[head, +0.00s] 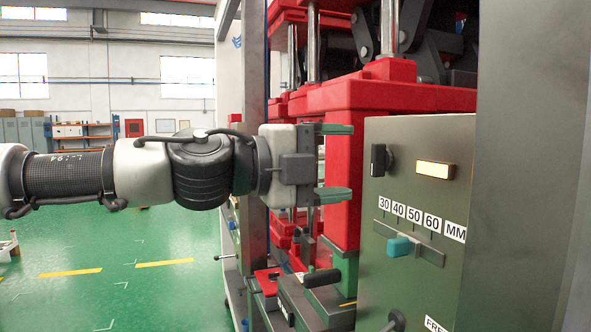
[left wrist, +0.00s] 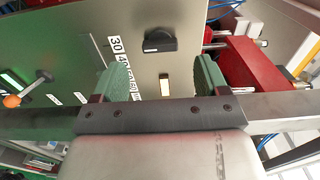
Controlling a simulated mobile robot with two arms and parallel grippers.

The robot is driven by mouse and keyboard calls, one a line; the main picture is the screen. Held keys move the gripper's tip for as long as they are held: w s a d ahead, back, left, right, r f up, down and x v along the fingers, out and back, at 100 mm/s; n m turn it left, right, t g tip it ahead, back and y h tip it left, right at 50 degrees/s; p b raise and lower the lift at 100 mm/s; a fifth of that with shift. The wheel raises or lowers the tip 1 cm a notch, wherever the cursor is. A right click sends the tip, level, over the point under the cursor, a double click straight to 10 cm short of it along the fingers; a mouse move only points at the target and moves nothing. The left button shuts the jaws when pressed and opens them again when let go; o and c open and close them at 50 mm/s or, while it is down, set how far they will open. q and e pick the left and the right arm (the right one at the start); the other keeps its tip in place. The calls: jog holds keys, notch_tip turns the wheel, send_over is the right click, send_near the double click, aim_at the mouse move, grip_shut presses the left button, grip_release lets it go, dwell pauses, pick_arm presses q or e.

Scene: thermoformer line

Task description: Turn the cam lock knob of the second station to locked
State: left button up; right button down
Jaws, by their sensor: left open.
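The olive control panel (head: 455,140) stands to the right of my left gripper. A black knob (head: 379,160) with an upright grip bar sits at its upper left; it also shows in the left wrist view (left wrist: 160,40). A dark handle (head: 396,320) beside a partly cut-off label "FREE" (head: 434,325) is at the lower picture edge. In the left wrist view a lever with an orange ball (left wrist: 12,101) is at the left. My left gripper (head: 350,163) is open and empty, its fingers apart to the left of the black knob. My right gripper is not in view.
A lit amber lamp (head: 435,170) is right of the black knob. Below is a slider with a teal handle (head: 400,246) under a 30-60 MM scale. Red machine frames (head: 345,110) stand behind my gripper, and a grey post (head: 253,75) is close by. Green floor (head: 90,280) is open at left.

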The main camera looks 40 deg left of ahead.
pick_arm(q)
jog(key=b+v, duration=0.1)
jog(key=v, duration=0.5)
jog(key=shift+a, duration=0.1)
dwell(0.5)
